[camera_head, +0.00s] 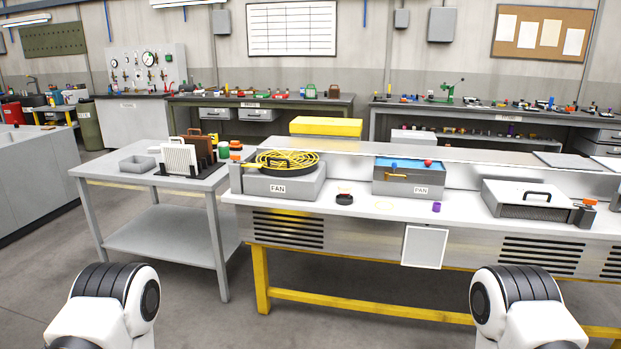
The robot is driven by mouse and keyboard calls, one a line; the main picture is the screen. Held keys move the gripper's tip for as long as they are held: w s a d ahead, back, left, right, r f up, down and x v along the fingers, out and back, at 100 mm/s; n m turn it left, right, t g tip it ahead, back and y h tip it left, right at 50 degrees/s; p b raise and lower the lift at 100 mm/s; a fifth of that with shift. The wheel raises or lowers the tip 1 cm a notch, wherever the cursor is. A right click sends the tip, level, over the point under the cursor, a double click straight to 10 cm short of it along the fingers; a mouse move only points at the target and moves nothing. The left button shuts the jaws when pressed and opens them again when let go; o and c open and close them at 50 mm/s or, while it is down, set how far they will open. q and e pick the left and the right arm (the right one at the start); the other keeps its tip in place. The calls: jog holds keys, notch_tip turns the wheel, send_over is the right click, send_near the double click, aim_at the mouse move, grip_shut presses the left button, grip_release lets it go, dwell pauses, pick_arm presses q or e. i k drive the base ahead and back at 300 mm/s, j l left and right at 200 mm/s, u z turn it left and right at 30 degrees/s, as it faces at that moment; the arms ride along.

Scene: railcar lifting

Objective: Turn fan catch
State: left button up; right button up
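A grey box labelled FAN (278,187) stands at the left of the long bench, with a round yellow fan guard (287,160) on top. A small orange-topped part (236,146) is at its left edge. A second grey box labelled FAN (408,186) stands in the middle, with a blue top, a yellow bar on its front and a red knob (427,162). I cannot tell which part is the catch. Only my arm links show at the bottom left and bottom right; both grippers are out of view.
The white-topped bench (470,225) also holds a grey handled cover (531,196), an orange-topped part (589,203), a purple cylinder (436,207) and a black ring (344,199). A grey side table (112,172) with a white filter rack stands left. Open floor lies in front.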

aim_at(235, 158)
jog(key=i+l+u, duration=0.1)
jog(key=i, duration=0.35)
jog(key=i+l+u, duration=0.1)
jog(key=i+l, duration=0.15)
jog(key=i, duration=0.2)
